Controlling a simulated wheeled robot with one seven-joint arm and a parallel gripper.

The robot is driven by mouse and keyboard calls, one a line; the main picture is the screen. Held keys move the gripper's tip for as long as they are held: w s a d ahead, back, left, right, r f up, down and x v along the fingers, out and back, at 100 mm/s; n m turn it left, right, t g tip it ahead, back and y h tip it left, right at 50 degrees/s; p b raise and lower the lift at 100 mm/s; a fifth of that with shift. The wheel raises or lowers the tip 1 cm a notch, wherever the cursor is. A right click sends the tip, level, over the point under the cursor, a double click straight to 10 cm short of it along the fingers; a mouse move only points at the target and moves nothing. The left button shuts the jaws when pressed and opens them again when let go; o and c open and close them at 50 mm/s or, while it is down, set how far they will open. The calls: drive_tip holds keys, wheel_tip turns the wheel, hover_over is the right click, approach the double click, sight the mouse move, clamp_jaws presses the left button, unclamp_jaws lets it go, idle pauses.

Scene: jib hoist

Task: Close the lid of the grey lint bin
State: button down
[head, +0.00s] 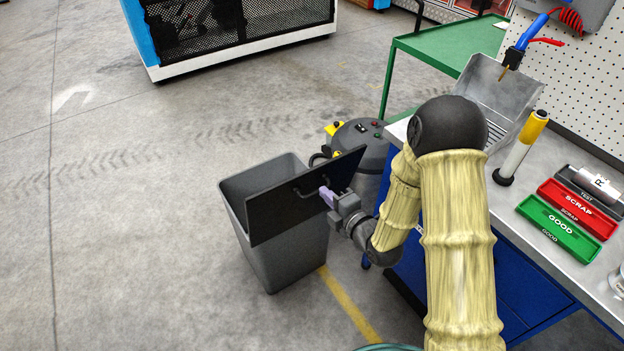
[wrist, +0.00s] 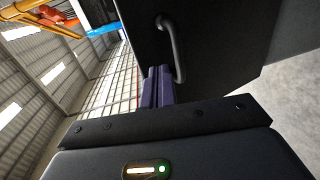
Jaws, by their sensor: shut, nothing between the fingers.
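The grey lint bin (head: 280,257) stands on the floor left of the workbench. Its dark lid (head: 279,214) is raised, standing steeply tilted on the bin's right side, and the opening shows behind it. The lid also fills the upper part of the wrist view (wrist: 225,50). A curved handle (head: 309,190) is on the lid's face and shows in the wrist view (wrist: 172,48). My gripper (head: 326,197) is at the lid's outer face, right beside the handle. Its purple fingers (wrist: 157,88) are shut with nothing between them. Whether they touch the lid I cannot tell.
A dark round canister (head: 361,135) stands close behind the bin. The workbench (head: 508,212) on the right holds a metal hopper, a yellow-and-white cylinder and red and green trays. A green table (head: 450,45) stands behind. The floor left of the bin is clear.

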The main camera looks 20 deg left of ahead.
sight(310, 180)
drive_tip(key=x, duration=0.7)
drive_tip(key=shift+p, duration=0.35)
drive_tip(key=shift+f, duration=0.15)
drive_tip(key=shift+w, duration=0.1)
drive_tip(key=shift+a, duration=0.2)
drive_tip(key=shift+w+a, duration=0.1)
drive_tip(key=shift+w, duration=0.05)
idle(0.4)
